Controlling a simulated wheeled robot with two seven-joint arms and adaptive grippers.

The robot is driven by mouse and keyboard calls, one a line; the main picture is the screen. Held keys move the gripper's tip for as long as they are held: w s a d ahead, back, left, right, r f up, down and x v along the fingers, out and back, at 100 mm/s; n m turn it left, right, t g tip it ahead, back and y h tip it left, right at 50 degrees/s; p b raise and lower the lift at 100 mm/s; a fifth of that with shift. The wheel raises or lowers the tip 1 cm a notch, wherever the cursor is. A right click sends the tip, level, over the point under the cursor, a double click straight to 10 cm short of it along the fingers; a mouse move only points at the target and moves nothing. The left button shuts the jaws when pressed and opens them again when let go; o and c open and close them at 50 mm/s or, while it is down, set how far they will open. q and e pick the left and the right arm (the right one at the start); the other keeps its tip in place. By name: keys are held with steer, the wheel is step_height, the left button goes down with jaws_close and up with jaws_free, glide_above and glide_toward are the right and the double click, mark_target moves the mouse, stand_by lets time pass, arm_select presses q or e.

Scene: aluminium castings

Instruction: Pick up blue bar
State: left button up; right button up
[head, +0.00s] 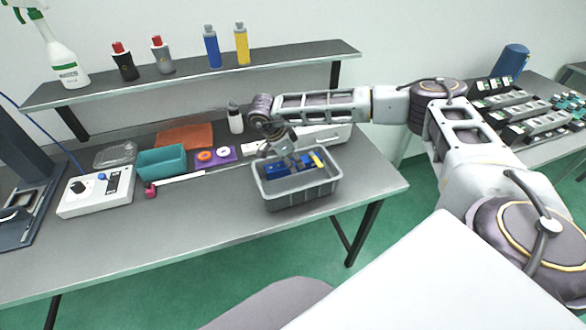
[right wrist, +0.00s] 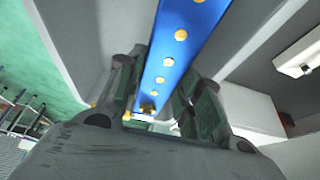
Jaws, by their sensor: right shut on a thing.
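The blue bar (head: 276,172) shows at the grey bin (head: 300,199) on the bench, within the bin's outline. I cannot tell whether it rests on the bin floor or hangs just above it. My right gripper (head: 290,161) reaches over the bin from above and is shut on the bar. In the right wrist view, the blue bar (right wrist: 182,38) with a row of gold dots runs between the two fingers of my right gripper (right wrist: 153,92). The fingers hide part of the bar. My left gripper is out of view.
A small yellow piece (head: 317,159) shows at the bin's right side. Left of the bin are a purple block (head: 213,156), a teal box (head: 162,163) and a white control box (head: 95,192). A shelf (head: 190,77) with bottles stands behind.

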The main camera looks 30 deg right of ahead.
mark_target(293, 162)
steer(key=shift+r+b, duration=0.3)
steer(key=shift+r, duration=2.35)
